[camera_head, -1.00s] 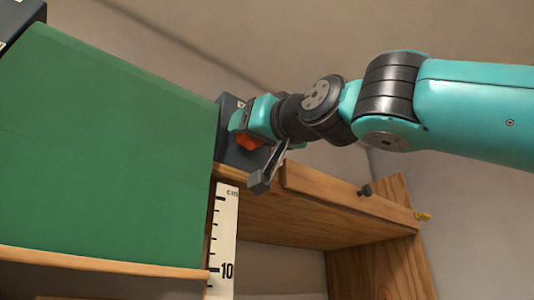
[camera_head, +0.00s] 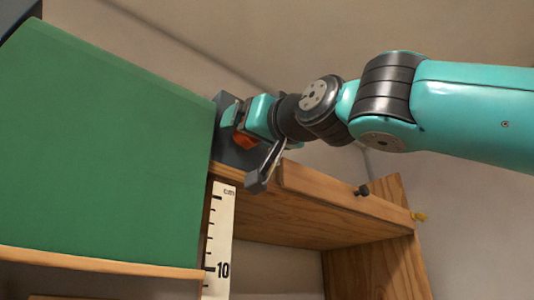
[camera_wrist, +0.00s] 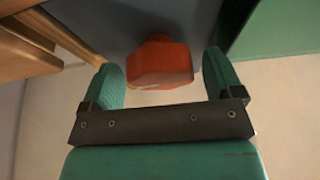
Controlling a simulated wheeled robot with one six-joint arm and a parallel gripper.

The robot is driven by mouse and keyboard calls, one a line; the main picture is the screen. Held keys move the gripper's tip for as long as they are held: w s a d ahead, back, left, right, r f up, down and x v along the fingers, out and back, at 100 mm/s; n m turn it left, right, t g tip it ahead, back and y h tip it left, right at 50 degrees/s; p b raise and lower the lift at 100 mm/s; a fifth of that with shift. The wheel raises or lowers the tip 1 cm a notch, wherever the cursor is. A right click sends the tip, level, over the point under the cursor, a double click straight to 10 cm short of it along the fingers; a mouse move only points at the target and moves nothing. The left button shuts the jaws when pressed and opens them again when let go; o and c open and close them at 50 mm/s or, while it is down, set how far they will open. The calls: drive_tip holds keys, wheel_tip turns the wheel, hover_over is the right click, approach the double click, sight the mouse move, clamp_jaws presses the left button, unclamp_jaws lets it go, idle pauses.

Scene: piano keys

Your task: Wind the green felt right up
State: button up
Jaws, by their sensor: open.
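The green felt (camera_head: 105,150) hangs as a wide sheet on the left, with a wooden bar (camera_head: 100,263) along its lower edge. The dark end block (camera_head: 228,150) stands at the felt's upper right. An orange knob (camera_head: 243,142) sits on that block and also shows in the wrist view (camera_wrist: 160,62). My gripper (camera_wrist: 163,75) is open, its two teal fingers on either side of the knob, with gaps showing at both sides. In the head view my gripper (camera_head: 240,125) is at the block and partly hides the knob.
A white centimetre scale (camera_head: 219,240) stands upright beside the felt's right edge, with the 10 mark near the bar.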

drive_tip(key=b+v, duration=1.1)
drive_tip(key=v, duration=0.6)
drive_tip(key=shift+s+d+b, duration=0.15)
drive_tip(key=shift+d+b, duration=0.05)
drive_tip(key=shift+b, duration=0.15)
